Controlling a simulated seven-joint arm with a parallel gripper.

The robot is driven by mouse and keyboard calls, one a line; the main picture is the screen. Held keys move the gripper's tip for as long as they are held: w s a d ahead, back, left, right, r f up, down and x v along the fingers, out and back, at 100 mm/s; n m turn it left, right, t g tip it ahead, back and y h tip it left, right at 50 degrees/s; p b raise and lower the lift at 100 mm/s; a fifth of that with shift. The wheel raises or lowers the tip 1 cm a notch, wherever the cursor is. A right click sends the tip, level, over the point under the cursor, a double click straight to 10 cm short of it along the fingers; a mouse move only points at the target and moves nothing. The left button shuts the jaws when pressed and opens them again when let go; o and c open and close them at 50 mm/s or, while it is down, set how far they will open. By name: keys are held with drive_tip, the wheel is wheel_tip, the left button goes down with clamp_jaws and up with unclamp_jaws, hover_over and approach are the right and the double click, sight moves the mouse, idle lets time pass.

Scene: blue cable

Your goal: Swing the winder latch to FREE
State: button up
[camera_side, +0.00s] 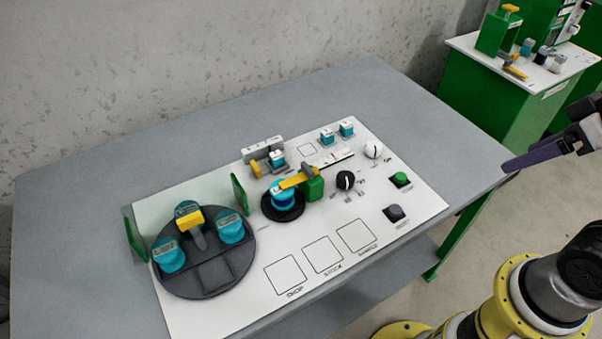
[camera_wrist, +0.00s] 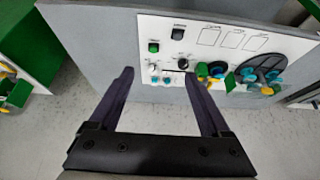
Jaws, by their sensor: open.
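A yellow lever (camera_side: 297,178) on a green block (camera_side: 313,188) reaches left over a blue spool (camera_side: 284,196) on a black disc; I take it for the winder latch. Its FREE marking is too small to read. In the wrist view, the spool area (camera_wrist: 215,70) is small, beyond the right finger. My gripper (camera_wrist: 158,74) is open and empty, its two dark purple fingers wide apart. In the side view, a purple finger shows at the right edge, beyond the table's right side and well away from the lever.
A dark turntable (camera_side: 212,277) carries teal blocks and a yellow handle (camera_side: 190,219). Green upright plates (camera_side: 240,194) stand beside it. A black knob (camera_side: 346,180), a white knob (camera_side: 374,149) and a green button (camera_side: 400,179) lie right of the lever. The grey table (camera_side: 80,210) is bare around the panel.

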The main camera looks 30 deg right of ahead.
drive_tip(key=shift+w, duration=0.15)
drive_tip(key=shift+c, duration=1.2)
drive_tip(key=w+r+n+t, duration=0.1)
drive_tip(key=w, duration=0.1)
drive_tip(key=w+d+r+t, duration=0.1)
drive_tip(key=w, duration=0.2)
drive_tip(key=w+d+r+n+t+h, duration=0.1)
drive_tip(key=w+r, duration=0.1)
drive_tip(key=w, duration=0.1)
drive_tip(key=shift+n+t, duration=0.3)
drive_tip(key=c, duration=0.9)
drive_tip(key=w+n, duration=0.1)
drive_tip(key=w, duration=0.1)
drive_tip(key=w+a+n, duration=0.1)
drive_tip(key=shift+w+r+t, duration=0.1)
drive_tip(key=shift+w+t, duration=0.25)
drive_tip(key=shift+t, duration=0.05)
clamp_jaws()
drive_tip(key=w+a+f+n+y, duration=0.2)
drive_tip(key=w+a+f+n, duration=0.15)
drive_tip(key=w+a, duration=0.2)
drive_tip(key=w+a+f+n+y, duration=0.25)
drive_tip(key=w+a+n, duration=0.2)
drive_tip(key=a, duration=0.25)
drive_tip(key=s+a+f+n+g+y, duration=0.1)
drive_tip(key=s+a+f+n+g, duration=0.2)
drive_tip(key=a+f, duration=0.5)
wheel_tip(320, 180, down, 4)
drive_tip(key=shift+s+r+n+g, duration=0.2)
drive_tip(key=shift+n+g, duration=0.4)
